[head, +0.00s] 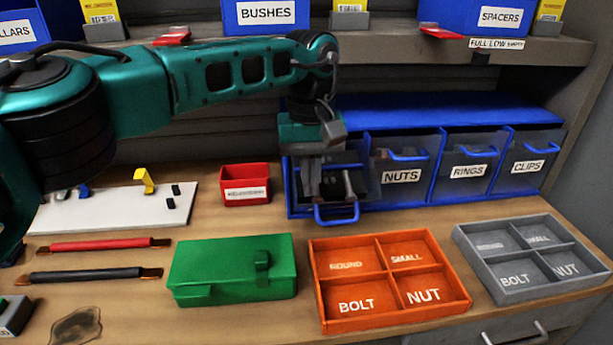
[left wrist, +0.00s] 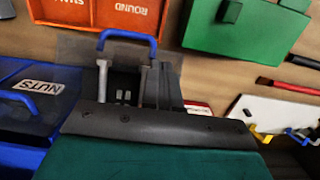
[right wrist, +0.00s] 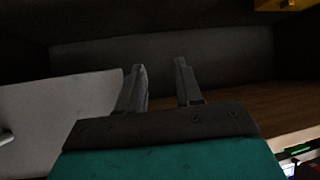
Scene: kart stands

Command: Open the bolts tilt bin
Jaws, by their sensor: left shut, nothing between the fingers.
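The bolts tilt bin is the leftmost in the blue bin row (head: 440,105). Its front is tipped out, with its blue handle (head: 336,212) lower and further forward than the other handles. The handle also shows in the left wrist view (left wrist: 128,36). Its label is hidden from view. My left gripper (head: 330,187) is shut and empty, pointing down at the bin's opening, behind the handle. I cannot tell whether its fingers touch the bin. My right gripper (right wrist: 158,75) shows only in its wrist view, with its fingers apart and nothing between them.
The NUTS (head: 401,176), RINGS (head: 468,171) and CLIPS (head: 528,166) bins beside it are upright. In front are an orange tray (head: 318,290), a green box (head: 225,270) and a grey tray (head: 462,240). A small red bin (head: 246,180) stands to the left. A shelf (head: 400,45) hangs above.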

